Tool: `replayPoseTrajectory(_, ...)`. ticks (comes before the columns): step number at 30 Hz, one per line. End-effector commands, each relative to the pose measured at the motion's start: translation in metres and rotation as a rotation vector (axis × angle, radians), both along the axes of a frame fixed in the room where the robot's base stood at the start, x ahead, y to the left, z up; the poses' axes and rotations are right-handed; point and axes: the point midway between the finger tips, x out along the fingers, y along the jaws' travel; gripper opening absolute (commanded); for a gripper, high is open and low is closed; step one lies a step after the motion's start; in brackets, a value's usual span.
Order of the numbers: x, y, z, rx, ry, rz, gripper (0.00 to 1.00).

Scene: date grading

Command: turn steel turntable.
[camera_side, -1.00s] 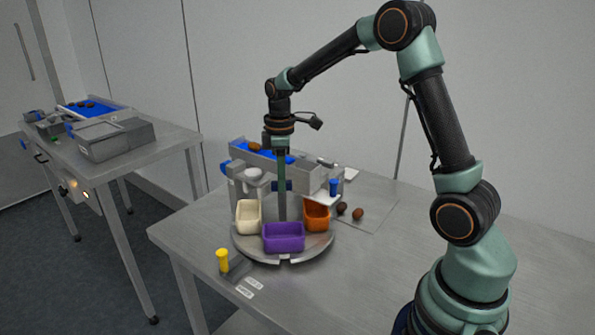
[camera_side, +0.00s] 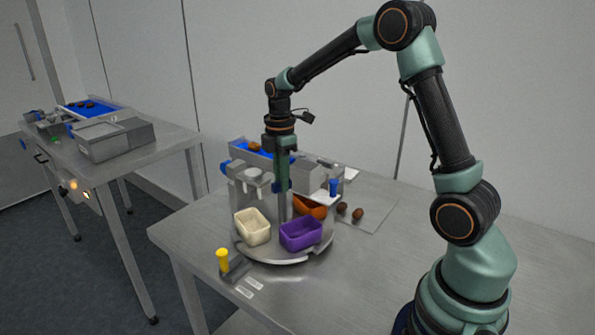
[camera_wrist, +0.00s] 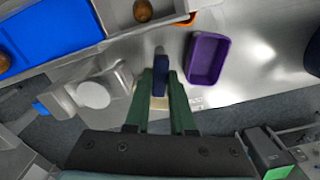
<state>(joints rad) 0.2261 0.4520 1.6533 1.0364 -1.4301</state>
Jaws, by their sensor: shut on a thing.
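The steel turntable (camera_side: 268,260) is a round plate on the metal bench in the side view. It carries a cream tray (camera_side: 252,228) at the front left, a purple tray (camera_side: 301,235) at the front right and an orange tray (camera_side: 310,207) behind. A steel post stands up from its middle with a blue handle (camera_wrist: 161,76) at the top. My gripper (camera_side: 281,186) points down above the turntable and is shut on the blue handle. The purple tray is also right of my fingers in the wrist view (camera_wrist: 207,60). The other two trays are mostly hidden there.
A blue-belted conveyor (camera_side: 255,152) stands behind the turntable. Two brown dates (camera_side: 350,211) lie on a mat at the right. A yellow-topped peg (camera_side: 222,260) stands at front left. A second bench (camera_side: 150,151) is farther left. The bench front right is clear.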

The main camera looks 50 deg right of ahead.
Motion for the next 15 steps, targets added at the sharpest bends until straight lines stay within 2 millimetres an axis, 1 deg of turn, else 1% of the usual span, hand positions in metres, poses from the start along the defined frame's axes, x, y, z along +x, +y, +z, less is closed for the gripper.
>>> replayPoseTrajectory(1, 0.0005, 0.0002, 0.0023, -0.001, -0.002, 0.024, 0.0)
replayPoseTrajectory(15, 0.0005, 0.0004, 0.0024, -0.001, -0.002, 0.244, 0.0)
